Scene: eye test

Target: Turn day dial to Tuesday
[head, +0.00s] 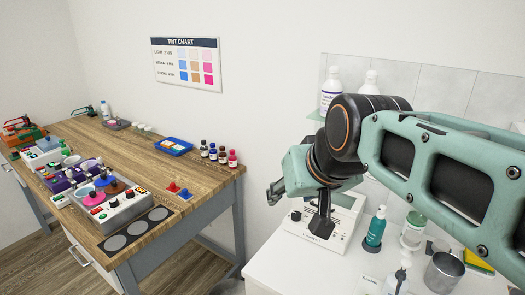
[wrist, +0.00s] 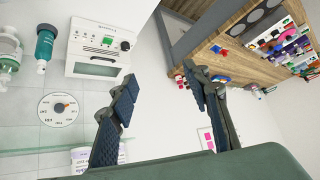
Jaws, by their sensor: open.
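In the head view my gripper (head: 296,207) is over the white bench.
A white machine with a knob (head: 326,222) stands on the bench below my gripper. A teal pump bottle (head: 376,227) and a metal cup (head: 443,272) are to its right. A shelf holds white bottles (head: 330,88). A wooden table (head: 150,188) at the left carries paint things.

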